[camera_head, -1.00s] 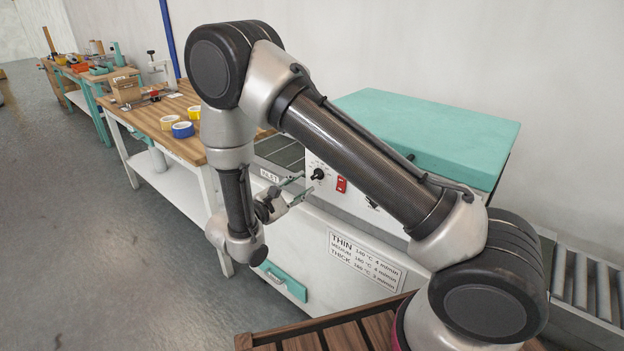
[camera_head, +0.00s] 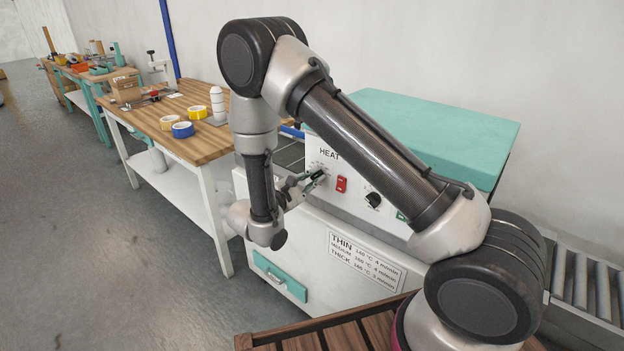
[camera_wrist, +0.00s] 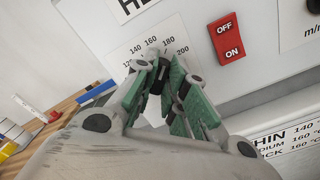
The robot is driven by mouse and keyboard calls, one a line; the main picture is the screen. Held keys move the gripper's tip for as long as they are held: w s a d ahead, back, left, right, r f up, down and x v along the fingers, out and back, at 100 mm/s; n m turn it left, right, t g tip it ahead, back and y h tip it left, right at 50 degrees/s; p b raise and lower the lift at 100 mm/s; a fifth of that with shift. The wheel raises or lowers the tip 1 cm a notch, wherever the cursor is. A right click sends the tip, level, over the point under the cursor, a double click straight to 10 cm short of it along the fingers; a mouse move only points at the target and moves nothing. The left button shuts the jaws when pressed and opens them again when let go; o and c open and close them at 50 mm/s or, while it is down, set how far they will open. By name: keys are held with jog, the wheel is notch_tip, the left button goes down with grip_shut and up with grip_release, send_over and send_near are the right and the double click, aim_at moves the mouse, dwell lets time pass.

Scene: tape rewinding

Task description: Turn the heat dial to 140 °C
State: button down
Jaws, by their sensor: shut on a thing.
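The heat dial (camera_wrist: 156,84) is a small dark knob on the white front panel, below the word HEAT. In the wrist view a printed scale (camera_wrist: 152,42) arcs above it, with figures from 120 to 200. My gripper (camera_head: 318,176) is at the panel with its green fingers on either side of the dial, shut on it. The fingers (camera_wrist: 160,70) cover most of the dial, so I cannot tell which figure its pointer faces.
A red OFF/ON switch (camera_head: 341,184) sits just right of the dial, and a second black dial (camera_head: 374,199) further right. A sign (camera_head: 365,262) lists THIN 140 °C. A wooden bench (camera_head: 190,135) with tape rolls stands to the left.

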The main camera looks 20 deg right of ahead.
jog(key=shift+n, duration=0.3)
jog(key=n, duration=1.1)
jog(key=shift+w+a, duration=0.1)
jog(key=shift+w, duration=0.05)
dwell(0.4)
jog(key=c, duration=1.5)
grip_release()
jog(key=shift+o, duration=0.2)
jog(key=v, duration=1.2)
